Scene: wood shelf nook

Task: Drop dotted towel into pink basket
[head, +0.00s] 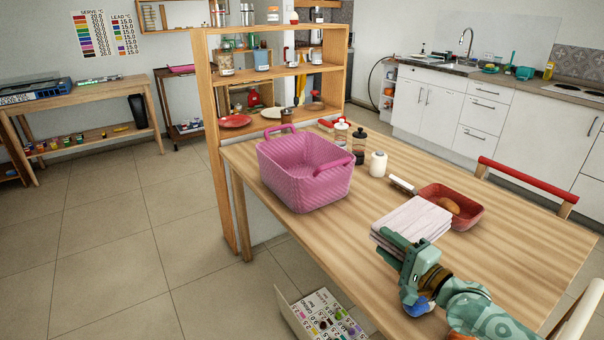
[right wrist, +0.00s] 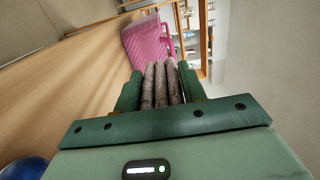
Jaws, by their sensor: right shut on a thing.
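The folded towel (head: 412,220) is pale pinkish-white in the head view, held by its near edge in my right gripper (head: 398,245). In the right wrist view its layered folds (right wrist: 162,84) sit between the two green fingers of my right gripper (right wrist: 160,90). Whether the towel touches the table I cannot tell. The pink basket (head: 305,185) stands on the table to the left of and beyond the towel, with a handle at each end. It also shows ahead in the right wrist view (right wrist: 146,42). My left gripper is in neither view.
A red tray (head: 466,216) with a brown bread-like item (head: 448,205) sits just right of the towel. A white jar (head: 377,164) and dark-bodied jar (head: 359,147) stand right of the basket. The wooden table (head: 330,235) is clear between towel and basket. A wooden shelf (head: 219,150) rises behind.

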